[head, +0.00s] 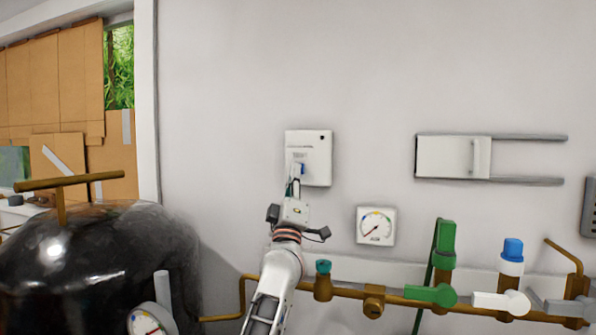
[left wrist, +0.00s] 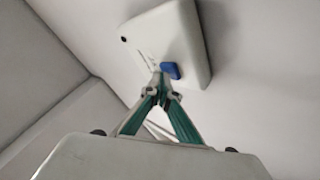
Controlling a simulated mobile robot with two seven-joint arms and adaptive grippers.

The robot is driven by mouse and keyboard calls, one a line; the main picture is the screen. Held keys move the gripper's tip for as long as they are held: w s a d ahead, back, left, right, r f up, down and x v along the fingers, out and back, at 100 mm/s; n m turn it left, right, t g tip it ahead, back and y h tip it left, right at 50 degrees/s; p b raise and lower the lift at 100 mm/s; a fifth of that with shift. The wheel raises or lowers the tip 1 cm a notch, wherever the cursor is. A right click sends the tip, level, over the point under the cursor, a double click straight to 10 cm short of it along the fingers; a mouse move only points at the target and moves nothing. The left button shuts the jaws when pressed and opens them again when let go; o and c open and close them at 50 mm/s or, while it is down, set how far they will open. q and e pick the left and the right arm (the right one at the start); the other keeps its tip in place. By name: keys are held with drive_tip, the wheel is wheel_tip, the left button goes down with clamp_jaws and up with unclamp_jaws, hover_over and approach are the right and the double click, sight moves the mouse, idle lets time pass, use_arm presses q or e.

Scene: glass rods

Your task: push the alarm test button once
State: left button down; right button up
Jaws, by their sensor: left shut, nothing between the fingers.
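The alarm box (head: 318,150) is a white box on the wall, left of the middle in the head view. It also shows in the left wrist view (left wrist: 188,36), with a small dark dot near one corner. A blue button (left wrist: 171,70) sits on its face, and the button (head: 302,169) shows small in the head view. My left gripper (head: 294,187) is shut and empty, with its tips at the lower part of the box. In the left wrist view its tips (left wrist: 158,82) are right beside the button; I cannot tell whether they touch it. My right gripper is not in view.
A round gauge (head: 376,226) hangs on the wall to the lower right. Brown pipes with green and blue-topped valves (head: 440,294) run below it. A sliding panel (head: 454,157) is at right. A black tank (head: 90,265) stands at left. The wall above the box is clear.

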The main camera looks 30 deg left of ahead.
use_arm(q)
drive_tip(key=shift+w, duration=0.2)
idle(0.6)
drive_tip(key=shift+s+d+p, duration=0.15)
drive_tip(key=shift+s+p, duration=0.65)
drive_tip(key=shift+s, duration=0.05)
drive_tip(key=s+p, duration=0.2)
drive_tip(key=s+d+p, duration=0.1)
drive_tip(key=s+p, duration=0.1)
drive_tip(key=shift+s+d, duration=0.1)
drive_tip(key=shift+s, duration=0.3)
